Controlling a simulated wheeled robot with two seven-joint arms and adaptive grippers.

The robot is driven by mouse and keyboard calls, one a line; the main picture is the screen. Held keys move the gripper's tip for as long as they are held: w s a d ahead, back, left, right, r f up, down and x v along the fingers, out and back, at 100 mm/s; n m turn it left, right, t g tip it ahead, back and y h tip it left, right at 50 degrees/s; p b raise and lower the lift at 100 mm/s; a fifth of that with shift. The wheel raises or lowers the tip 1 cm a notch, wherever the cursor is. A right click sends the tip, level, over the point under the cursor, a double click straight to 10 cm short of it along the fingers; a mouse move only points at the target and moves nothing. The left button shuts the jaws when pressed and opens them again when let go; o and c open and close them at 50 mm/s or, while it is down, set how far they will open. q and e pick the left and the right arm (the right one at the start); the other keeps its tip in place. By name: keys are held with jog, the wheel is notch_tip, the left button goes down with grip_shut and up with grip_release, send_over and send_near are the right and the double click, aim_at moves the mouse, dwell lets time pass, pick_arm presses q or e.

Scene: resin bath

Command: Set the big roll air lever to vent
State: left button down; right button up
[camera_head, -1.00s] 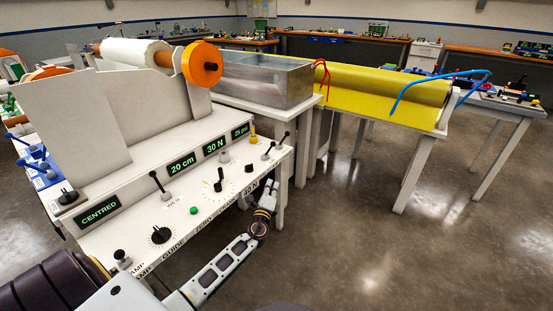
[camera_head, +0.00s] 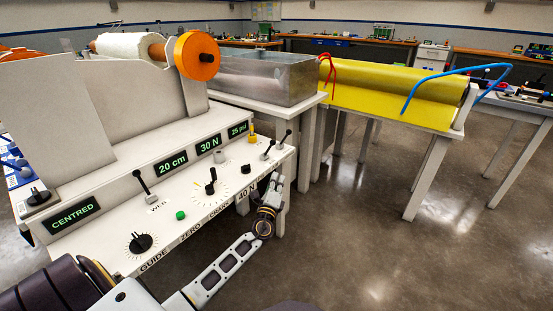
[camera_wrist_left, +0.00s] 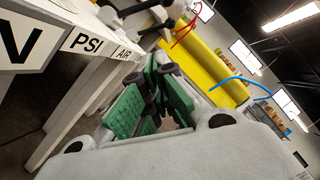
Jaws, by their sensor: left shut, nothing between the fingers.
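Two levers with black knobs stand at the right end of the white control panel (camera_head: 110,236) in the head view, the outer one (camera_head: 284,139) and the inner one (camera_head: 268,150). Which is the air lever is not readable there. My left gripper (camera_head: 275,184) is shut and empty, just outside the panel's front edge and below the levers. Its green-padded fingers (camera_wrist_left: 150,105) show in the left wrist view. My right gripper is out of view.
The panel also carries a lever (camera_head: 146,187) on the left, a pointer dial (camera_head: 211,186), a black knob (camera_head: 140,243) and a green button (camera_head: 180,215). A metal bath (camera_head: 270,80) and a yellow roll (camera_head: 390,92) stand beyond. Open floor lies to the right.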

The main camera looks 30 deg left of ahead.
aim_at(269, 149)
pick_arm(q)
jog(key=shift+w, duration=0.15)
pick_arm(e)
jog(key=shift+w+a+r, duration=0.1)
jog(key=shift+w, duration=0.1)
pick_arm(q)
jog(key=shift+w+a, duration=0.1)
jog(key=w+a+r, duration=0.4)
jog(key=w+a, duration=0.2)
jog(key=w, duration=0.2)
jog(key=shift+w+a+b, duration=0.2)
jog(key=shift+w+b, duration=0.1)
jog(key=shift+b, duration=0.15)
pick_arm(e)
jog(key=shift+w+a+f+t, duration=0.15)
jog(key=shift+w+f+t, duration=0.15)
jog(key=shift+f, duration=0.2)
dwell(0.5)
